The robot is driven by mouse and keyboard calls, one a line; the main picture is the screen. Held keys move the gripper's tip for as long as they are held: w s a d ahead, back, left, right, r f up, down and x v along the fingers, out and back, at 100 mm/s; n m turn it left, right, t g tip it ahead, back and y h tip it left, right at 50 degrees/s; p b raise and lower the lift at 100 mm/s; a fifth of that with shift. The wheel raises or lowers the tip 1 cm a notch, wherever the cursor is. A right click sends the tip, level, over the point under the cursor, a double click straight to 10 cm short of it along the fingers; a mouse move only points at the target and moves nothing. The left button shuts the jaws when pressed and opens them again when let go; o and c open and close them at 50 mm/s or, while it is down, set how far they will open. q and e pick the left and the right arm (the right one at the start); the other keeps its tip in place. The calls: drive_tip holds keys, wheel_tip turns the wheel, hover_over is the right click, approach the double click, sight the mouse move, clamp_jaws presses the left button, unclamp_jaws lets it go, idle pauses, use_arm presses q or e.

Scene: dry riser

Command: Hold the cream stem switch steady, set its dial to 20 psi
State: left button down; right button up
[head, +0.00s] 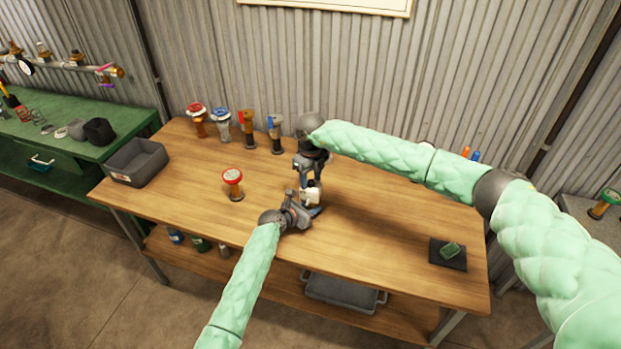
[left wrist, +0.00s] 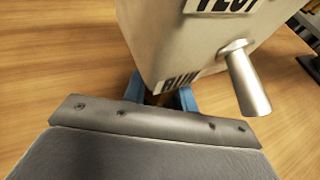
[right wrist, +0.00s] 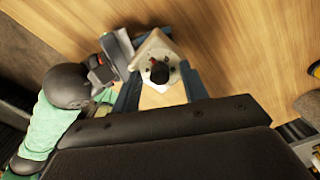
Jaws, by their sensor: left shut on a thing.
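The cream stem switch (head: 310,193) stands at the middle of the bench, with my left gripper (head: 305,212) low at its front. In the left wrist view, the switch's cream box (left wrist: 190,45) shows a RUN label, a partly cut-off label and a metal lever (left wrist: 247,80). My left gripper's blue fingers (left wrist: 160,98) are shut on the stem beneath the box. My right gripper (head: 311,172) points down from above. In the right wrist view, its open fingers (right wrist: 160,90) stand either side of the switch's top and black dial knob (right wrist: 160,73). The dial's reading is too small to tell.
A red-topped valve (head: 233,184) stands left of the switch. Several valves (head: 222,125) line the bench's back edge. A grey bin (head: 137,162) is at the left end, a dark mat (head: 447,254) with a green sponge at the right.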

sight(311, 181)
use_arm(q)
drive_tip(key=shift+a, duration=0.1)
use_arm(e)
wheel_tip(311, 181, up, 12)
idle(0.6)
use_arm(q)
drive_tip(key=c, duration=1.1)
unclamp_jaws()
drive_tip(key=shift+o, duration=0.2)
